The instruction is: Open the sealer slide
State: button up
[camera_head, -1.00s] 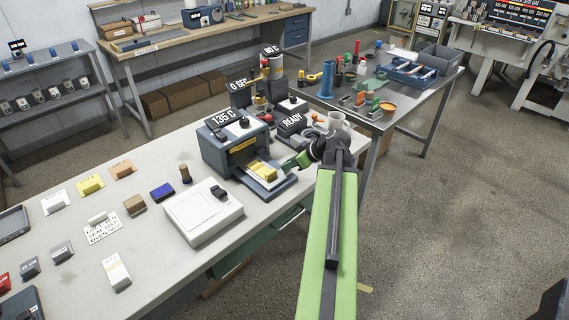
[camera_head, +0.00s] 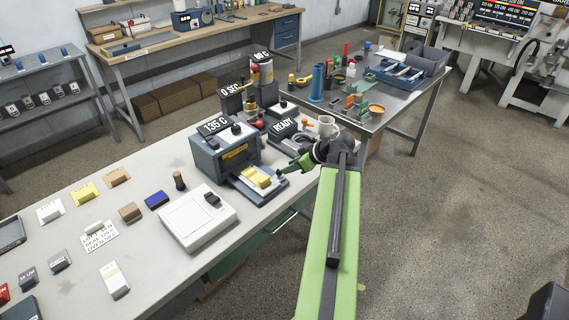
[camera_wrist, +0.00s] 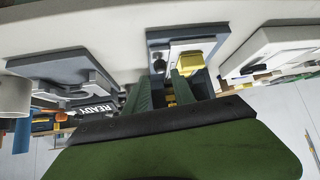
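The sealer (camera_head: 226,153) is a dark blue-grey box with a "135 C" display, standing on the white bench. Its slide (camera_head: 268,196) sticks out of the front, carrying a white sheet and a yellow block (camera_head: 257,177). The slide also shows at the top of the wrist view (camera_wrist: 156,42), with the yellow block (camera_wrist: 191,61) on it. My gripper (camera_head: 289,168) is beside the slide's outer end. In the wrist view its two dark green fingers (camera_wrist: 170,86) are apart, pointing at the slide end. I see nothing clearly held; whether they touch the slide is unclear.
A white flat device (camera_head: 198,217) lies left of the slide. The "READY" unit (camera_head: 284,130) and a white mug (camera_head: 327,125) stand close behind my gripper. A metal table (camera_head: 402,112) with tools is at the right.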

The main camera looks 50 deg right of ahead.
jog(key=p+v, duration=0.7)
jog(key=v, duration=0.5)
jog(key=w+a+f+n+g+y, duration=0.1)
jog(key=w+a+n, duration=0.1)
jog(key=w+a, duration=0.6)
jog(key=w+a+n+g+y, duration=0.1)
jog(key=w+a+n, duration=0.25)
jog(key=a, duration=0.75)
jog(key=w+a+f+n+g+y, duration=0.1)
jog(key=w+a+g+y, duration=0.1)
jog(key=w+a, duration=0.6)
jog(key=s+a+f+g+h, duration=0.1)
jog(key=a+f+g, duration=0.1)
jog(key=a, duration=0.9)
jog(key=s+a+f+g+h, duration=0.2)
jog(key=a, duration=0.9)
jog(key=d+m+h, duration=0.1)
jog(key=m, duration=0.2)
jog(key=s+d+m+h, duration=0.1)
jog(key=m, duration=0.1)
jog(key=d+f+m, duration=0.1)
jog(key=d+m, duration=0.1)
jog(key=m, duration=0.1)
jog(key=shift+s+m+g+h, duration=0.25)
jog(key=shift+m+g+h, duration=0.1)
jog(key=shift+g+h, duration=0.05)
